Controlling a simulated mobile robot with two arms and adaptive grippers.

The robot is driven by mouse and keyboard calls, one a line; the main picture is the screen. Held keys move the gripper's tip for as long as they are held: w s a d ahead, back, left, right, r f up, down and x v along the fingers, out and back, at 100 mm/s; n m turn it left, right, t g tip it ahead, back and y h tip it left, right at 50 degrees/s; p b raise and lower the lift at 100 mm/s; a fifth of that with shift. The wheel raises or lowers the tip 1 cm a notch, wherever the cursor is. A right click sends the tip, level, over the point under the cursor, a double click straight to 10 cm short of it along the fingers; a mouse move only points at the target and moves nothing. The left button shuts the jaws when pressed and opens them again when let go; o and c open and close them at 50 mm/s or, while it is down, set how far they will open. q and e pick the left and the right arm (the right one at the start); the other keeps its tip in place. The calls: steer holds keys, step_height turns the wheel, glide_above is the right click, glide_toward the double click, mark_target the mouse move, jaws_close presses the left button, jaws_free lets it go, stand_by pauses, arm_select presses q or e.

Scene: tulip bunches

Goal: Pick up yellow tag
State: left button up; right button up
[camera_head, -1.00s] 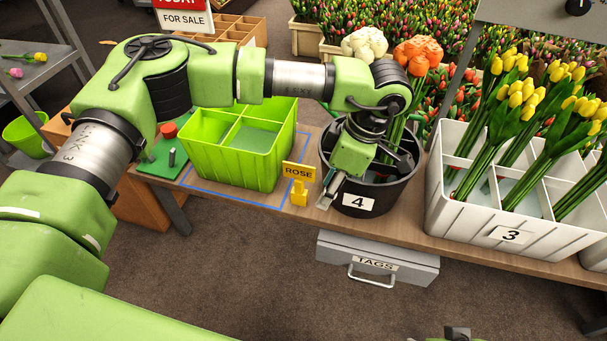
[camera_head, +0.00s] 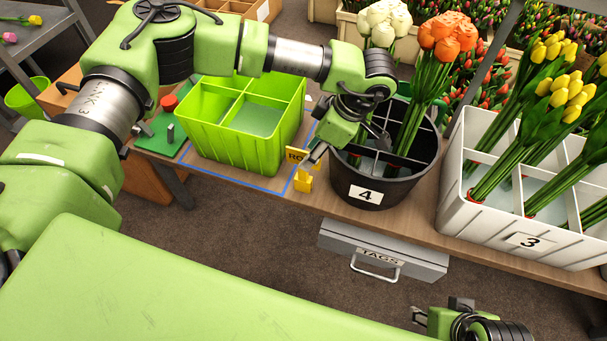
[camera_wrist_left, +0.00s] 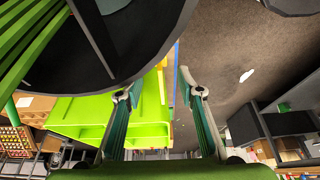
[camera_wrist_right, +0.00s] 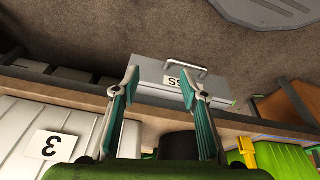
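The yellow tag (camera_head: 303,182) stands upright on the wooden table between the green crate and black bucket 4. My left gripper (camera_head: 312,158) is beside it at the upper right and hides part of its ROSE plate. In the left wrist view, my left gripper (camera_wrist_left: 160,92) is open, with a narrow yellow strip, probably the tag, between its fingers; contact cannot be told. The tag also shows in the right wrist view (camera_wrist_right: 249,152). My right gripper (camera_wrist_right: 160,80) is open and empty, in front of the table and low at the bottom right of the head view (camera_head: 440,310).
The green crate (camera_head: 222,152) stands left of the tag inside a blue outline. Black bucket 4 (camera_head: 400,200), holding orange and white tulips, is close on the right. White crate 3 (camera_head: 480,225) is farther right. The grey TAGS drawer (camera_head: 335,240) hangs below the table.

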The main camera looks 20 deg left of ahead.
mark_target(303, 172)
arm_select(q)
steer(key=b+x, duration=0.1)
steer(key=x, duration=0.3)
steer(key=shift+s+a+f, duration=0.1)
steer(key=shift+a+f, duration=0.05)
steer(key=shift+f, duration=0.05)
steer(key=shift+a+f, duration=0.1)
steer(key=shift+f, duration=0.15)
jaws_close()
arm_select(e)
steer(key=w, duration=0.1)
steer(key=w+a+t, duration=0.1)
steer(key=w, duration=0.1)
steer(key=w+r+t, duration=0.1)
steer(key=w, duration=0.1)
steer(key=shift+a+y, duration=0.15)
steer(key=shift+y, duration=0.15)
